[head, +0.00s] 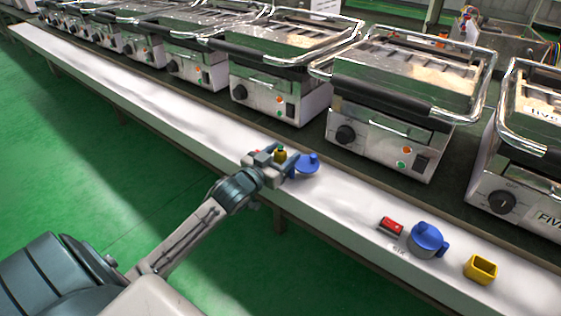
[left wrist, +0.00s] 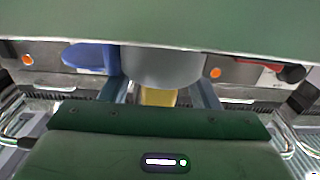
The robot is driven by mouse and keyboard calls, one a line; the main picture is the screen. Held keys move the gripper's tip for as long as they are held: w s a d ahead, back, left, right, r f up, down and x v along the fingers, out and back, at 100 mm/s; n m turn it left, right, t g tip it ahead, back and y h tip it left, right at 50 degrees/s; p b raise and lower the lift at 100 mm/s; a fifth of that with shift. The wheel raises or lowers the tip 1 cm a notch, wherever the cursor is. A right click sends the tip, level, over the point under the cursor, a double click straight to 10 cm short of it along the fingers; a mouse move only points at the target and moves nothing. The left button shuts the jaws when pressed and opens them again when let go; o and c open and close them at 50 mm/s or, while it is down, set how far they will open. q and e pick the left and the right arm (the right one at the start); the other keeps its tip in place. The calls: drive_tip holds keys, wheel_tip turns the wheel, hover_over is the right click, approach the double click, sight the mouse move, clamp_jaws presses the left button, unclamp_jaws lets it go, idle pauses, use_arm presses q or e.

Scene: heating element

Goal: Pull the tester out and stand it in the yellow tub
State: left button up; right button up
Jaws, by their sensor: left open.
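My left gripper (head: 285,169) is over the white bench in the head view, close beside a blue-topped piece (head: 307,164). A small yellow piece with a dark green part (head: 280,156) shows at the gripper. In the left wrist view the fingers (left wrist: 160,93) are open, with a yellow piece (left wrist: 158,97) between them. A grey round body (left wrist: 160,65) and a blue part (left wrist: 88,57) lie just beyond. I cannot tell which piece is the tester, or whether the fingers touch anything. A yellow tub (head: 481,270) stands open on the bench at the right. My right gripper is not in view.
A grey pot with a blue top (head: 427,240) and a red block (head: 391,226) stand left of the tub. A red piece (head: 256,153) shows behind my gripper. Steel grills (head: 385,140) line the bench's far side. Bench between the two groups is clear.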

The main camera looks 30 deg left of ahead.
use_arm(q)
drive_tip(key=shift+w, duration=0.65)
drive_tip(key=shift+c, duration=0.3)
drive_tip(key=c, duration=1)
drive_tip(key=shift+r, duration=0.1)
